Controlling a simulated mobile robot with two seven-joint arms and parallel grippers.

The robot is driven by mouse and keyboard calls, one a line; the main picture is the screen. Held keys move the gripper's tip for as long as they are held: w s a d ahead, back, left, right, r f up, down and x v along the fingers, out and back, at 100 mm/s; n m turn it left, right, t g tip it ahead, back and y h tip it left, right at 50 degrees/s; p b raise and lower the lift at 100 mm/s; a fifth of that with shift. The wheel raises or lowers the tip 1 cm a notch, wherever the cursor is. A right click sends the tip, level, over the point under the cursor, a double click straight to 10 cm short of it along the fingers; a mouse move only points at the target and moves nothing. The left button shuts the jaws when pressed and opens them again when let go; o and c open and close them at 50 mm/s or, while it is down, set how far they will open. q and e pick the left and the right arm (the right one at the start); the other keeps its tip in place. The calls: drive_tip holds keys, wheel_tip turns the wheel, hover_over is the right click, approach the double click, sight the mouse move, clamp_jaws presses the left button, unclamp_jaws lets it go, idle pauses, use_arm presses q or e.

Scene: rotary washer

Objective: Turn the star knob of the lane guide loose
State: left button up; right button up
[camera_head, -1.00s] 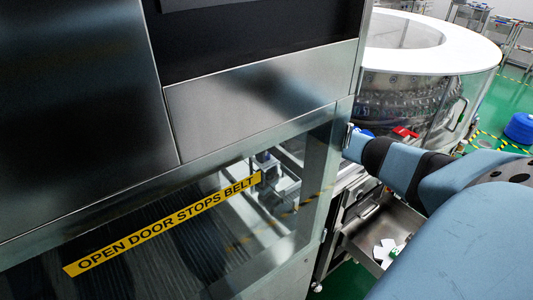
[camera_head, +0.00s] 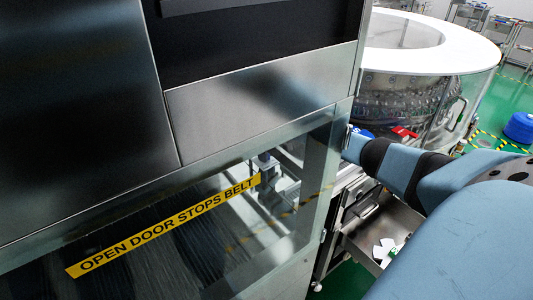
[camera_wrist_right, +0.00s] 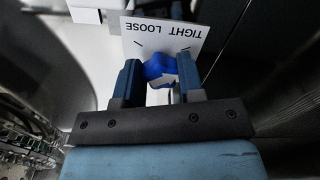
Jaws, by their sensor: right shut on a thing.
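The blue star knob (camera_wrist_right: 160,68) is in the right wrist view, in front of a white plate (camera_wrist_right: 175,34) that reads TIGHT and LOOSE upside down, with a short dark tick by each word. My right gripper (camera_wrist_right: 158,82) is shut on the knob, one dark blue finger on each side. A white mark shows on the near side of the knob. In the head view my right arm reaches in from the right to the machine's corner post, and its fingers are hidden there. My left gripper is in neither view.
A steel cabinet (camera_head: 260,95) fills the left of the head view, above a window with a yellow OPEN DOOR STOPS BELT label (camera_head: 165,225). A round clear-walled washer (camera_head: 425,95) stands behind my arm. Below the arm is a steel tray (camera_head: 365,238) with white pieces.

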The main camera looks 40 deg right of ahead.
drive_tip(key=shift+r+n+p, duration=0.1)
drive_tip(key=shift+n+p, duration=0.35)
drive_tip(key=shift+n, duration=0.75)
drive_tip(key=n, duration=0.2)
drive_tip(key=shift+d+n+p, duration=0.1)
drive_tip(key=shift+n+p, duration=0.2)
drive_tip(key=shift+n, duration=0.1)
drive_tip(key=n, duration=0.2)
drive_tip(key=shift+w+n, duration=0.1)
drive_tip(key=shift+n, duration=0.2)
drive_tip(key=n, duration=0.3)
drive_tip(key=shift+n, duration=0.3)
drive_tip(key=n, duration=0.5)
drive_tip(key=shift+w+n, duration=0.15)
drive_tip(key=shift+n, duration=0.15)
drive_tip(key=shift+w+n+b, duration=0.1)
drive_tip(key=shift+n+b, duration=0.55)
drive_tip(key=shift+n, duration=1.55)
